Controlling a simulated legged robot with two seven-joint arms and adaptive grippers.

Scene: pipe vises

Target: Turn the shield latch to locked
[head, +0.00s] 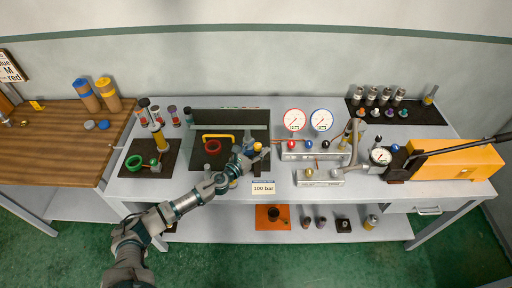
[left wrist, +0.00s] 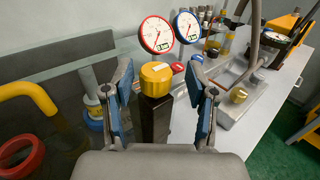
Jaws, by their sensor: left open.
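The shield latch is a round yellow knob (left wrist: 156,78) on a dark post (left wrist: 156,118); in the head view its yellow top (head: 257,146) shows at the right end of the shield station. My left gripper (left wrist: 160,70) is open, with one blue-padded finger on each side of the knob and a visible gap to each. In the head view the left gripper (head: 246,160) reaches the latch from the front left. The clear shield (head: 228,127) has a yellow handle (head: 218,137), also seen in the left wrist view (left wrist: 30,95). My right gripper is not in view.
A red ring (head: 212,147) lies left of the latch. Red and blue gauges (head: 294,120) (head: 321,120) stand on a manifold behind and right. A 100 bar card (head: 263,188) is at the bench front. An orange pump (head: 460,162) stands far right.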

